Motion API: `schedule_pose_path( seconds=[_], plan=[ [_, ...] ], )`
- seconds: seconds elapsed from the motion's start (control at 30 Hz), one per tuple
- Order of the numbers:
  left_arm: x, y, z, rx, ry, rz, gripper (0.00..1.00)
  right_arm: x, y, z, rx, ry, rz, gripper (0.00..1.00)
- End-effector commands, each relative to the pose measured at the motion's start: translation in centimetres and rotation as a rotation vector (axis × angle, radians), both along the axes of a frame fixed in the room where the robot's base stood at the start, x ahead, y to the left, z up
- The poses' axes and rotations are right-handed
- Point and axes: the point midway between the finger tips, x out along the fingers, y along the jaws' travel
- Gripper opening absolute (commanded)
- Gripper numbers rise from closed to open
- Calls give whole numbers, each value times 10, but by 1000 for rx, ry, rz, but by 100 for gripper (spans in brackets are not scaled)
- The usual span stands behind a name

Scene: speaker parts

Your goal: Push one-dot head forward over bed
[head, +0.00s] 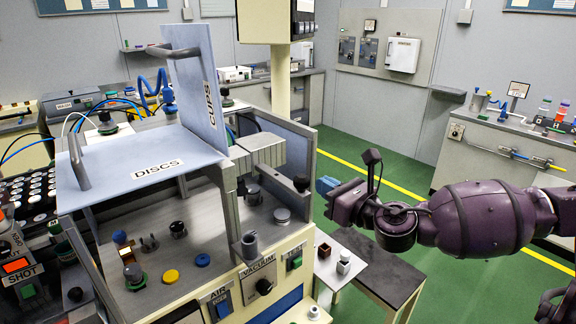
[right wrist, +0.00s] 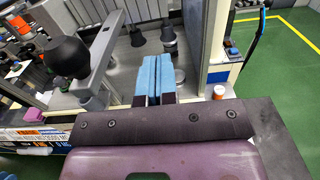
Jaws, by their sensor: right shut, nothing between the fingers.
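My right gripper (head: 328,186) comes in from the right in the head view, with its blue fingertips just right of the machine. In the right wrist view its two blue fingers (right wrist: 158,80) lie side by side, shut, with nothing between them. Grey block-like parts (head: 262,150) sit above the machine's grey bed (head: 215,262), left of the gripper and apart from it. No dot mark is readable, so I cannot tell which part is the one-dot head. My left gripper is not in view.
A lid marked DISCS (head: 140,165) and an upright panel marked CUPS (head: 197,75) cover the machine's left and back. A grey side panel (head: 287,150) stands near my gripper. A small table (head: 370,272) stands below. Green floor (head: 350,150) is clear behind.

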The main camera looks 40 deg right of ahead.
Motion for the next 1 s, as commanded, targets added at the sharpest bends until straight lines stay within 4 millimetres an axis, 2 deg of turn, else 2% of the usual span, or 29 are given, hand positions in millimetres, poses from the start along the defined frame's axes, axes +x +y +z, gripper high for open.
schedule_pose_path(
  seconds=[1.0],
  plan=[
    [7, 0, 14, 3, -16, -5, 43, 113, 9, 1, 3, -2, 0, 0]
  ],
)
